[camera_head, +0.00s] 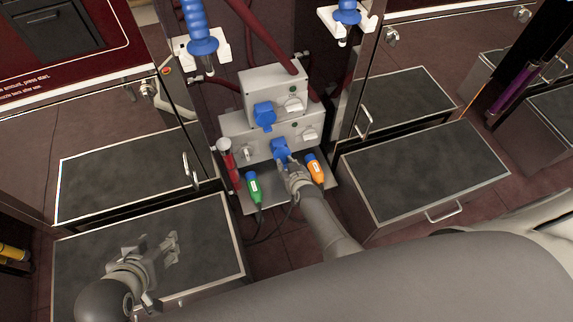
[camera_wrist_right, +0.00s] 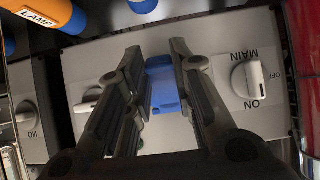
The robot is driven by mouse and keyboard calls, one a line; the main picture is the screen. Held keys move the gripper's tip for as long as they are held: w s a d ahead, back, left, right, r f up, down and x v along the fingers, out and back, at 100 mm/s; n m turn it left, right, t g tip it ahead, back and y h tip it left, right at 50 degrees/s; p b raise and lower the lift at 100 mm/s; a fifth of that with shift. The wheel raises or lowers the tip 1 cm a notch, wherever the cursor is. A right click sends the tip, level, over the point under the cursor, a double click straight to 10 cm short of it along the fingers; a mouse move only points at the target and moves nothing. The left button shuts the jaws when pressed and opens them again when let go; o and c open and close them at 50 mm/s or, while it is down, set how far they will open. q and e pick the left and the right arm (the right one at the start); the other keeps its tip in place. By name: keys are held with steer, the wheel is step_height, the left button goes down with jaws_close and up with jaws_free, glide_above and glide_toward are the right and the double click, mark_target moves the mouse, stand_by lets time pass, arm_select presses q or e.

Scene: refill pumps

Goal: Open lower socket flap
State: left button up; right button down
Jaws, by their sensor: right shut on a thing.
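The lower grey socket box (camera_head: 235,140) carries a blue lower socket flap (camera_head: 280,148). My right gripper (camera_head: 285,162) reaches to it from below. In the right wrist view the blue flap (camera_wrist_right: 163,88) lies between the two dark fingers of my right gripper (camera_wrist_right: 160,60), shut on it. The fingers hide its sides, and I cannot tell how far the flap is tilted. My left gripper (camera_head: 170,246) is away at the lower left, over a dark-topped drawer unit, with its fingers apart and empty.
The upper box has its own blue flap (camera_head: 264,116). A green plug (camera_head: 254,188) and an orange plug (camera_head: 315,168) stand on either side of my right gripper. In the right wrist view, a MAIN knob (camera_wrist_right: 248,78) is at the right. A red-handled item (camera_head: 229,168) stands left of the boxes.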

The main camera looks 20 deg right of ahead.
stand_by(0.3)
steer(key=c, duration=1.2)
jaws_free()
steer(key=shift+c, duration=0.2)
steer(key=shift+s+r, duration=0.1)
steer(key=shift+s, duration=0.05)
steer(key=s, duration=1.2)
steer(key=shift+s+r, duration=0.3)
steer(key=shift+s, duration=0.05)
